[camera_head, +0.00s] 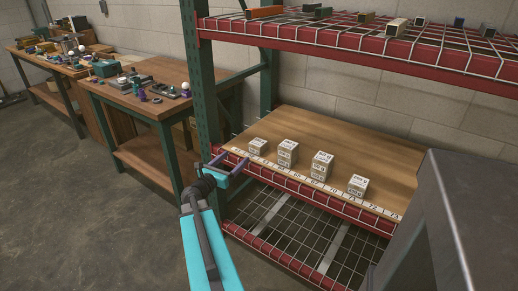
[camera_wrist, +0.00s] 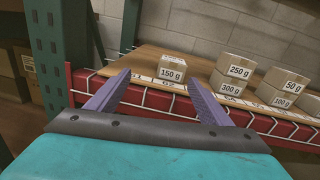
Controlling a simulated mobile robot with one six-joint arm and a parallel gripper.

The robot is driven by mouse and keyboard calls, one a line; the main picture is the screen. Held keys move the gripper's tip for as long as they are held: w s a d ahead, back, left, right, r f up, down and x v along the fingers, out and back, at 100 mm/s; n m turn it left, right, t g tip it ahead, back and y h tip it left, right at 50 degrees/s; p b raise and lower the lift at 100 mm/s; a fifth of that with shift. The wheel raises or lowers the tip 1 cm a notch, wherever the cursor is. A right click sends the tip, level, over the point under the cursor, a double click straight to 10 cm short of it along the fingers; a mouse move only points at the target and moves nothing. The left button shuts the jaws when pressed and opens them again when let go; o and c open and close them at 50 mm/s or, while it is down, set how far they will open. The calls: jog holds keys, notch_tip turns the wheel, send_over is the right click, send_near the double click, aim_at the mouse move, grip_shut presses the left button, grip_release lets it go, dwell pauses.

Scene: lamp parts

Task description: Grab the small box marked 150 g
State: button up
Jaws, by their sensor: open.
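The small box marked 150 g (camera_wrist: 172,72) sits alone on the wooden shelf board, its label readable in the wrist view. In the head view it is the leftmost box (camera_head: 258,146). My gripper (camera_wrist: 159,79) is open and empty, its two purple fingers spread. In the wrist view the box shows beyond the fingertips, between them and nearer the right one. In the head view my gripper (camera_head: 232,161) is at the shelf's front left corner, in front of the box and apart from it.
To the right, a 250 g box (camera_wrist: 239,67) sits on a 300 g box (camera_wrist: 231,86), and a 50 g box (camera_wrist: 290,81) on a 100 g box (camera_wrist: 279,97). Another box (camera_head: 357,186) stands farther right. A green post (camera_head: 202,90) rises at left; a red beam (camera_head: 310,195) edges the shelf.

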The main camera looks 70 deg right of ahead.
jog(key=s, duration=0.1)
jog(key=m+g, duration=0.1)
jog(key=s, duration=0.1)
jog(key=shift+s+d+r+m, duration=0.25)
jog(key=shift+s+d+m, duration=0.05)
jog(key=shift+s+m, duration=0.1)
jog(key=shift+d, duration=0.15)
send_near(259, 142)
jog(key=shift+f+p+x, duration=0.1)
jog(key=shift+p+x, duration=0.1)
jog(key=shift+x, duration=0.9)
jog(key=shift+f+p+x, duration=0.15)
jog(key=shift+x, duration=0.95)
jog(key=shift+d, duration=0.15)
jog(key=shift+p+x, duration=0.4)
jog(key=shift+x, duration=2.1)
